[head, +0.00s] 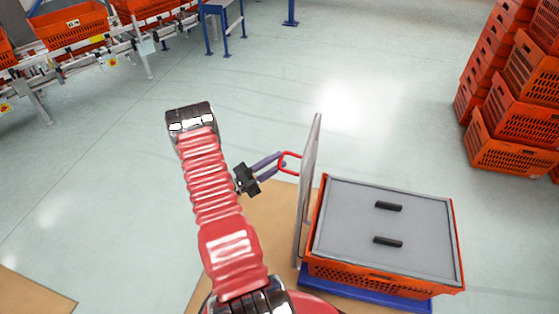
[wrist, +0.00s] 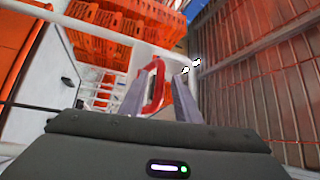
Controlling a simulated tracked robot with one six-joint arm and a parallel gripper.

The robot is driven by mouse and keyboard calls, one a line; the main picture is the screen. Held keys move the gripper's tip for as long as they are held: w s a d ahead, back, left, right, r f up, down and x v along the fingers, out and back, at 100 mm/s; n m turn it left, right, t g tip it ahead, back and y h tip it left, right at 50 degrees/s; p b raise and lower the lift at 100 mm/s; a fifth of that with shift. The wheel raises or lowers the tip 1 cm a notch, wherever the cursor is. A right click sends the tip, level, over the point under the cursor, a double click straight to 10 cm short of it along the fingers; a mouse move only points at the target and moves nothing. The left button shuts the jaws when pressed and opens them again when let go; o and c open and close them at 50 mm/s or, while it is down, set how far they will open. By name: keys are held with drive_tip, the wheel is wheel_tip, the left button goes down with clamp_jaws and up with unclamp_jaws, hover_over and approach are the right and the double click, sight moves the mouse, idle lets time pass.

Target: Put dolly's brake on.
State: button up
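A blue dolly (head: 372,292) stands at the lower right of the head view under an orange tote (head: 385,279) with a grey lid. A tall grey panel (head: 309,185) stands upright at its left side, seen nearly edge-on. A red loop-shaped handle (head: 283,155) sticks out left from the panel; I cannot tell for sure that it is the brake. My gripper (head: 279,163) is at this loop, left of the panel, fingers apart. In the wrist view the red loop (wrist: 159,88) lies between the fingers, nearer the left one. Whether it touches is unclear.
Stacked orange totes (head: 510,95) stand at the right. A conveyor (head: 95,55) with totes runs along the upper left, beside a blue-legged table (head: 222,8). Brown boards (head: 25,297) lie on the floor. The floor between is clear. A barred surface (wrist: 265,75) fills the wrist view's right.

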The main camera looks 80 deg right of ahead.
drive_tip(key=v, duration=1.2)
drive_tip(key=shift+w+f, duration=0.1)
idle(0.4)
